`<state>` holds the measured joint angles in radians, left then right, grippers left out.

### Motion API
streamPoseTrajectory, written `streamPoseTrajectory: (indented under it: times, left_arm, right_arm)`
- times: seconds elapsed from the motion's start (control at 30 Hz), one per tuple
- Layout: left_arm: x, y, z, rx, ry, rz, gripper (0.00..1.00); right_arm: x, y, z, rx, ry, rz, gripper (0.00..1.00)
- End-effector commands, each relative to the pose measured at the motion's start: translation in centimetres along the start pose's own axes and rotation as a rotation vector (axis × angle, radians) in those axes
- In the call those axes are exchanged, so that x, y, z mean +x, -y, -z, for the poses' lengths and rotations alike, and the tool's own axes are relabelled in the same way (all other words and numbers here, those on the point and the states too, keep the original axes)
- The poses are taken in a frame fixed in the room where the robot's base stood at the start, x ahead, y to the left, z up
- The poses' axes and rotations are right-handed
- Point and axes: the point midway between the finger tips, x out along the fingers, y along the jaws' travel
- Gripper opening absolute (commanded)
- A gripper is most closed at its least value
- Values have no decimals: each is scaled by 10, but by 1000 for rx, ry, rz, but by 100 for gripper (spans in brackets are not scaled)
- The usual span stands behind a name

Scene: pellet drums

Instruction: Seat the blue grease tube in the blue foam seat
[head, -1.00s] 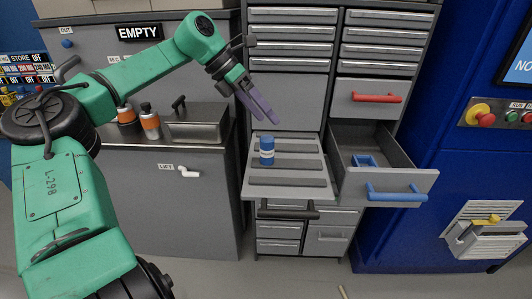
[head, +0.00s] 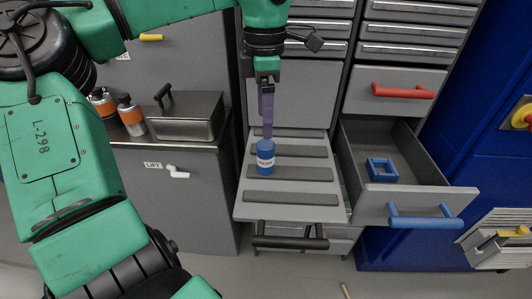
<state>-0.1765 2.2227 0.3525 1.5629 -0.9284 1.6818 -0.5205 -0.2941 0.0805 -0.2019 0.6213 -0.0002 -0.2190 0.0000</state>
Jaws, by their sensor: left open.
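The blue grease tube (head: 265,160), with a white label band, stands upright on the ribbed grey pull-out shelf (head: 290,213). My left gripper (head: 267,134) points down with its purple fingers seen edge-on, tips just above or behind the tube's top; whether they touch it cannot be told. It is open and holds nothing. The blue foam seat (head: 381,171), a square frame with an empty middle, lies in the open drawer with the blue handle (head: 425,221), to the right of the shelf. My right gripper is out of view.
The drawer's walls rise around the seat. A closed drawer with a red handle (head: 403,91) sits above it. A metal box (head: 188,117) and orange-banded bottles (head: 131,115) stand on the left counter.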

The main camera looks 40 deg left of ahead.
Motion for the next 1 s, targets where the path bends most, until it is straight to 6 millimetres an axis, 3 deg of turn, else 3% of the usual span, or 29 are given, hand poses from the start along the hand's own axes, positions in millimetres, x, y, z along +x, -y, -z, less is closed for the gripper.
streamPoseTrajectory:
  times: [0.17, 0.5, 0.73, 0.93, 0.97, 1.0]
  left_arm:
    - [36, 0, 0, 0, 0, 4, 86]
    - [89, 0, -1, -1, 0, 5, 86]
    - [94, -1, -1, -1, 2, 0, 86]
    - [94, -1, -1, -1, 2, 0, 10]
    - [94, -1, -1, -1, 2, 0, 0]
    - [93, -1, -1, -1, 2, 0, 0]
  right_arm:
    - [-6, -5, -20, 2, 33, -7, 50]
    - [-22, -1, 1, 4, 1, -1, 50]
    - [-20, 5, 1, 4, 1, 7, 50]
    - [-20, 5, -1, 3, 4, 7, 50]
    - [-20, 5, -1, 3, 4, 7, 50]
    - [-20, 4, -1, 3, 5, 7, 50]
